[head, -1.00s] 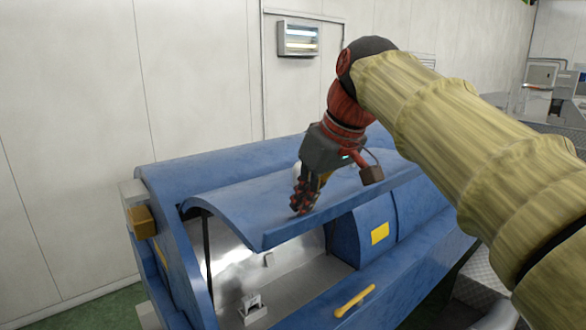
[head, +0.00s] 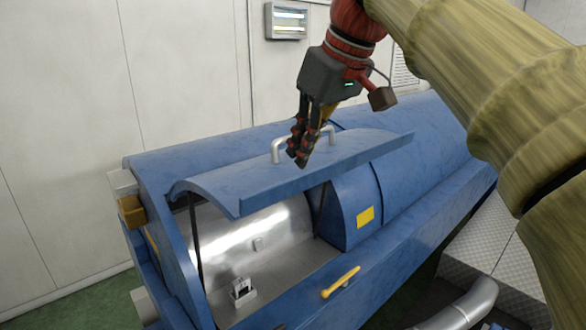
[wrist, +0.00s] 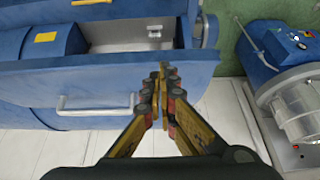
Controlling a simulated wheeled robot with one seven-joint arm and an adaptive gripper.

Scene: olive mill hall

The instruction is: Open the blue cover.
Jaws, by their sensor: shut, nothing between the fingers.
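The blue cover (head: 240,190) of the blue machine stands raised, its front edge well above the opening. A pale metal handle (head: 278,150) is fixed on top of the cover; it also shows in the wrist view (wrist: 95,111). My gripper (head: 300,158) is shut and empty, in front of the handle in the head view and partly hiding it. In the wrist view its fingertips (wrist: 163,72) are beside the handle, to its right, over the cover's edge. I cannot tell whether the fingers touch the cover.
Under the cover is a shiny metal trough (head: 240,245) with a small bracket (head: 241,288) inside. A yellow bar handle (head: 340,282) sits on the machine's front. The wrist view shows a second blue machine (wrist: 280,45) at the right. The wall stands behind.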

